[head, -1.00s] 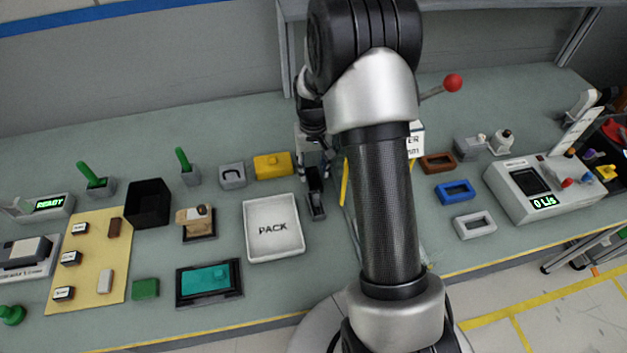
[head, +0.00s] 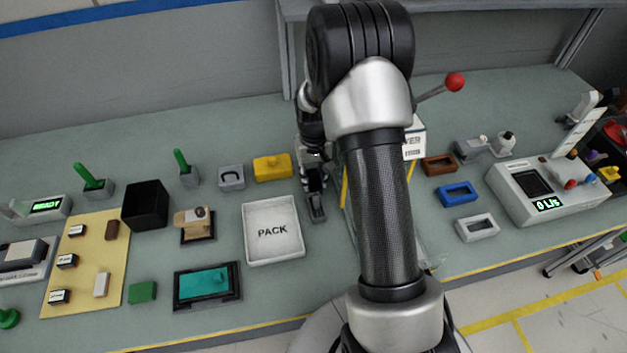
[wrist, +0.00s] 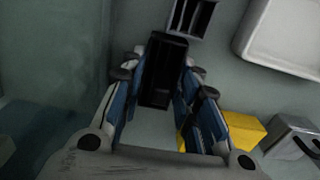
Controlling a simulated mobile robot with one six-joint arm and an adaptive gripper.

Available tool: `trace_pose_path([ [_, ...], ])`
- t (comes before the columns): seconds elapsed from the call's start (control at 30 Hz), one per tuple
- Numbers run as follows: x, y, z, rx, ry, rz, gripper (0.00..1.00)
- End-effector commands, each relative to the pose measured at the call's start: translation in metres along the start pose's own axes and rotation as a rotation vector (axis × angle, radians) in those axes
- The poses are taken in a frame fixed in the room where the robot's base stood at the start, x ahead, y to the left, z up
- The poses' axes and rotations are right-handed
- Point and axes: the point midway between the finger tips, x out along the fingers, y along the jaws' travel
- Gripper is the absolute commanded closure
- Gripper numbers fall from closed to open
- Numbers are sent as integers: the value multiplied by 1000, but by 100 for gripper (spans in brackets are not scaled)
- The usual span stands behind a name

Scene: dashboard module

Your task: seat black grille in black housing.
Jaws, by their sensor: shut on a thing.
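My gripper (head: 314,178) is shut on a dark, narrow part, which I take for the black grille (wrist: 162,72). In the wrist view it stands between the blue-lined fingers. The black housing (head: 317,209) lies on the bench just right of the PACK tray. Its near end shows in the head view, and a slotted part of it shows at the top of the wrist view (wrist: 192,17). My gripper is over the housing's far end and hides it. I cannot tell whether the grille touches the housing.
The white PACK tray (head: 246,236) stands close to the left of the housing. A yellow block (head: 272,167) and a grey block with a hook (head: 231,178) are behind the tray. A clear-sided bin with yellow edges (head: 344,190) stands close to the right.

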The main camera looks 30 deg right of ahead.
Motion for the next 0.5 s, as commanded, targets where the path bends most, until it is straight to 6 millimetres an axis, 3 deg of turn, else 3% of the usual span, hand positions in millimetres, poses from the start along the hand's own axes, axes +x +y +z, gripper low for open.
trace_pose_path([
  [0.27,-6,0,0,0,1,0,94],
  [0.5,-38,0,-1,0,4,0,94],
])
